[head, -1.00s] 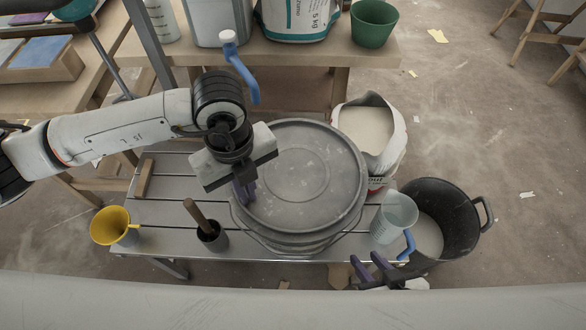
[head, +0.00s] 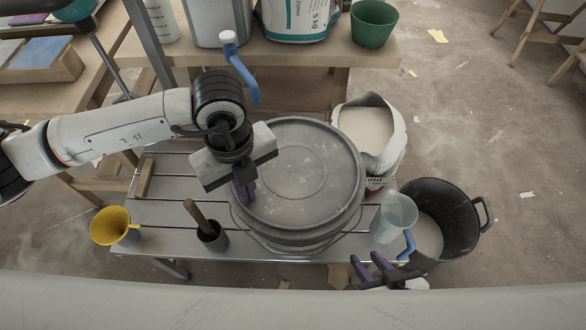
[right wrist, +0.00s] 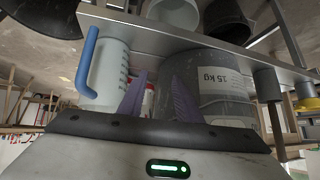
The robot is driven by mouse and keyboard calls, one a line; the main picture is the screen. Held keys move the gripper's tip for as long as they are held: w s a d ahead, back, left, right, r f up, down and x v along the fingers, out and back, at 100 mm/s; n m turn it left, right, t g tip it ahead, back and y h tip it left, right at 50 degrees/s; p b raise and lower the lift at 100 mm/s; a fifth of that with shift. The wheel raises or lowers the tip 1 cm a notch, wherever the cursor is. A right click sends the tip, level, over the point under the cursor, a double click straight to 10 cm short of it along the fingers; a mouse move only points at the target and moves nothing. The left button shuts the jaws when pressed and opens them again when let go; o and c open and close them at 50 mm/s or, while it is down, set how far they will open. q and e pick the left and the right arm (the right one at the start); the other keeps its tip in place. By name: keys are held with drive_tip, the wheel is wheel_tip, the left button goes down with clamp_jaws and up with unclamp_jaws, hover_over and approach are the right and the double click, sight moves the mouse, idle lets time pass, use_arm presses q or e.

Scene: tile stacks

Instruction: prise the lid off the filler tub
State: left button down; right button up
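The filler tub (head: 300,240) is a large grey bucket with a wire handle, standing on the slatted metal bench. Its round grey lid (head: 310,180) covers the top; whether any edge is lifted is not clear. My right gripper (head: 370,268) is at the bench's front edge, low right of the tub, with fingers apart and empty.
A clear jug (head: 392,218) with a blue handle stands right of the tub. An open sack (head: 398,145) and a black bucket (head: 465,215) are further right.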

use_arm(q)
drive_tip(key=shift+r+p, duration=1.65)
drive_tip(key=shift+r, duration=1.3)
